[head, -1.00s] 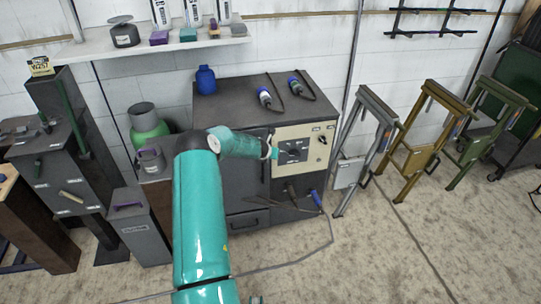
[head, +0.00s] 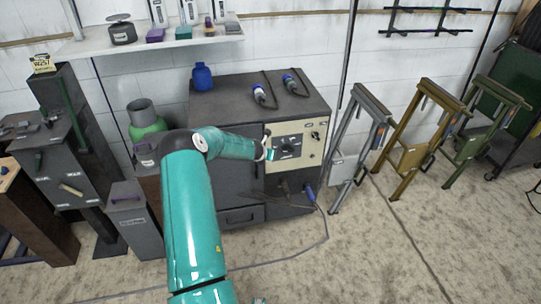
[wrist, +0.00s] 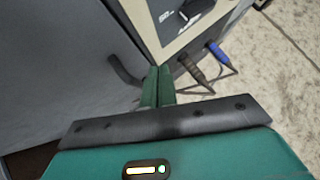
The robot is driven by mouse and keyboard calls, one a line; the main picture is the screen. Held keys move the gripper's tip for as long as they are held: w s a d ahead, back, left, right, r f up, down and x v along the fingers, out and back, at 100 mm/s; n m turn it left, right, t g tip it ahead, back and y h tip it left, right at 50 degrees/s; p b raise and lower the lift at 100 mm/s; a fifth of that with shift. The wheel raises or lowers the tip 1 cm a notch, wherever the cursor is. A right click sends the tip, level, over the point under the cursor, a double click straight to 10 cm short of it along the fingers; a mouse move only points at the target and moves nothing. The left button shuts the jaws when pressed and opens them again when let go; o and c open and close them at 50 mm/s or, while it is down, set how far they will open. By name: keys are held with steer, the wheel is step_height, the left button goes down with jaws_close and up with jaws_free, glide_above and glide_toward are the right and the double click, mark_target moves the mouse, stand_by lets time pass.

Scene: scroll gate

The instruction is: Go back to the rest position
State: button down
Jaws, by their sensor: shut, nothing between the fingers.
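My teal arm reaches forward in the head view, and my gripper (head: 268,152) is at its far end, in front of the cream control panel (head: 300,143) of the dark grey cabinet. In the wrist view my gripper (wrist: 158,86) shows two green fingers pressed together, with nothing between them. The panel (wrist: 165,22) is just beyond the fingertips there. I cannot tell from these views whether the fingers touch the cabinet (head: 230,180).
Two plugs with cables lie on the cabinet top beside a blue bottle (head: 202,77). Grey (head: 357,140), yellow (head: 419,135) and green (head: 484,122) folding stands are at the right. A green gas cylinder (head: 146,122) stands left of the cabinet. Open floor lies in front.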

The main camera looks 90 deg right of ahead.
steer(key=s+a+r, duration=0.1)
steer(key=a+r, duration=0.4)
steer(key=r, duration=0.1)
steer(key=shift+a+r, duration=0.15)
steer(key=shift+a, duration=0.2)
